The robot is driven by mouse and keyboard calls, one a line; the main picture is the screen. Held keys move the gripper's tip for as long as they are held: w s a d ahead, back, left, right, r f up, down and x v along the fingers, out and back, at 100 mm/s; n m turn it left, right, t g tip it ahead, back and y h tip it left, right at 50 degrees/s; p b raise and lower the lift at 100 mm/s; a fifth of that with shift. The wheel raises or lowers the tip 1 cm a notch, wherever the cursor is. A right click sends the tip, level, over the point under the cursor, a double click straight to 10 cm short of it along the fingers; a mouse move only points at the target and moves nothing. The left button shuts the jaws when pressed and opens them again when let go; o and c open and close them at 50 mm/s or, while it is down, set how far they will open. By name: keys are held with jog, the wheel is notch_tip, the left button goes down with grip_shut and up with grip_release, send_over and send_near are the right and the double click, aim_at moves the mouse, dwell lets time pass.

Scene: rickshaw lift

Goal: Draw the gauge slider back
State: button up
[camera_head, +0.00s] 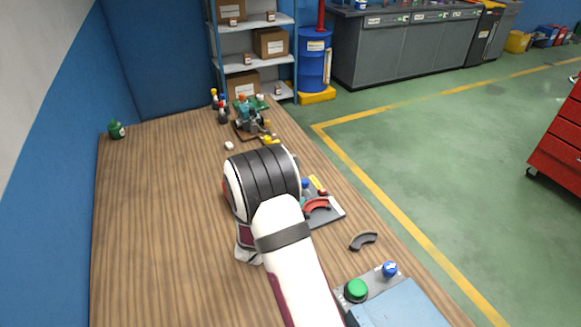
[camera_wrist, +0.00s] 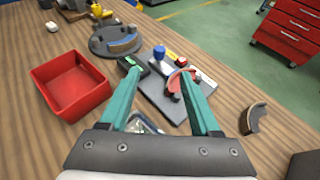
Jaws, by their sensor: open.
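My gripper (camera_wrist: 158,76) is open, its two teal fingers spread above a dark grey plate (camera_wrist: 156,97) in the wrist view. A red curved piece (camera_wrist: 174,82) on this plate lies by the right fingertip; I cannot tell whether they touch. The left fingertip is near a small dark block on the plate's left side. A blue-capped part (camera_wrist: 159,52) stands beyond the fingertips. I cannot tell for certain which part is the gauge slider. In the head view the plate (camera_head: 325,217) and red curved piece (camera_head: 316,204) show right of my arm, which hides the fingers.
A red open tray (camera_wrist: 66,112) lies left of the plate, with a round grey base bearing a curved piece (camera_wrist: 122,44) behind it. A loose dark arc (camera_head: 363,241) lies to the right. A green button (camera_head: 356,290) is near the front. The table's left side is mostly clear.

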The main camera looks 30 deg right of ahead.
jog(key=x, duration=1.5)
jog(key=shift+w+d, duration=0.15)
jog(key=shift+d, duration=0.1)
grip_shut()
dwell(0.4)
